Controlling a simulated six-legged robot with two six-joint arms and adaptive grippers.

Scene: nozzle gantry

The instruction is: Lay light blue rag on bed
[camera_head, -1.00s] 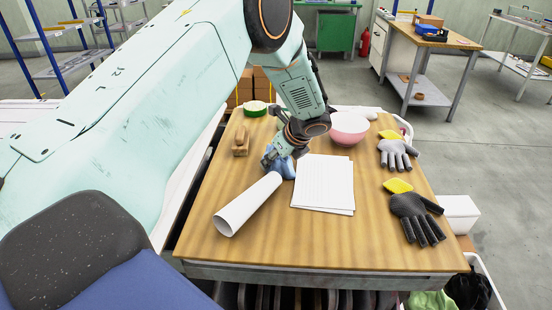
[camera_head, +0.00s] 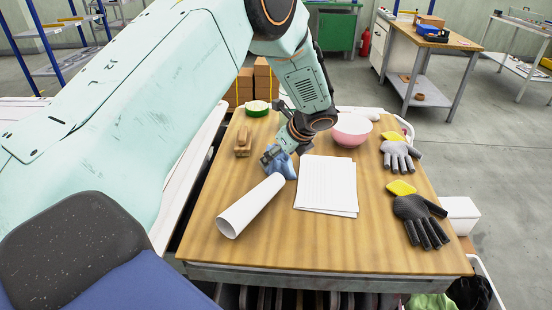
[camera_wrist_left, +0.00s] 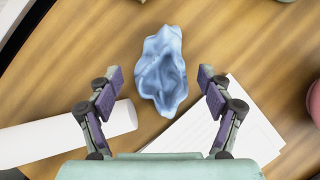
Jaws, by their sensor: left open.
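The light blue rag (camera_head: 283,166) lies crumpled on the wooden table between a rolled white sheet and a stack of paper. In the left wrist view the rag (camera_wrist_left: 160,72) sits between and slightly ahead of my spread fingers, which do not touch it. My left gripper (camera_head: 272,155) is open and empty, just above the rag, and partly covers it in the head view. It also shows in the left wrist view (camera_wrist_left: 161,82). My right gripper is not in view. I cannot make out a bed in these frames.
The white roll (camera_head: 250,206) lies front left of the rag and the paper stack (camera_head: 326,185) to its right. A pink bowl (camera_head: 351,131), gloves (camera_head: 411,207), a wooden brush-like block (camera_head: 243,142) and a green-rimmed round item (camera_head: 257,108) also stand on the table (camera_head: 310,240). The table's front is clear.

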